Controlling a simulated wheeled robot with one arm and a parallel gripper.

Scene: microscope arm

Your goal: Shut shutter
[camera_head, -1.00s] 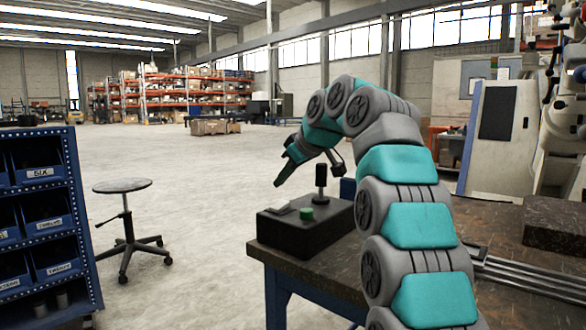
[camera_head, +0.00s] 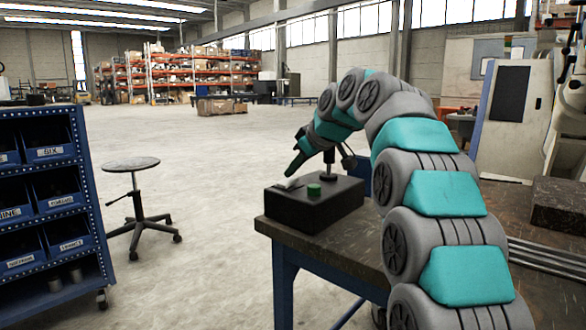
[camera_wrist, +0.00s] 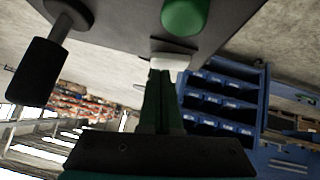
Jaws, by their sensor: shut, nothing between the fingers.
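A black control box (camera_head: 315,207) sits at the near-left corner of the table. On its top are a green button (camera_head: 314,190), an upright black lever (camera_head: 329,165) and a small light grey flap (camera_head: 288,184), which looks like the shutter. My gripper (camera_head: 289,174) points down at the flap, its fingers shut with nothing between them. In the wrist view my fingertips (camera_wrist: 160,73) are right at the edge of the pale flap (camera_wrist: 171,60); I cannot tell if they touch. The green button (camera_wrist: 185,14) and black lever (camera_wrist: 45,55) show beyond and to the left.
The brown table (camera_head: 375,258) carries the box, with metal rails and a dark block (camera_head: 561,203) on the right. A blue bin rack (camera_head: 75,200) stands at the left, with a stool (camera_head: 133,165) beside it. Open floor lies between stool and table.

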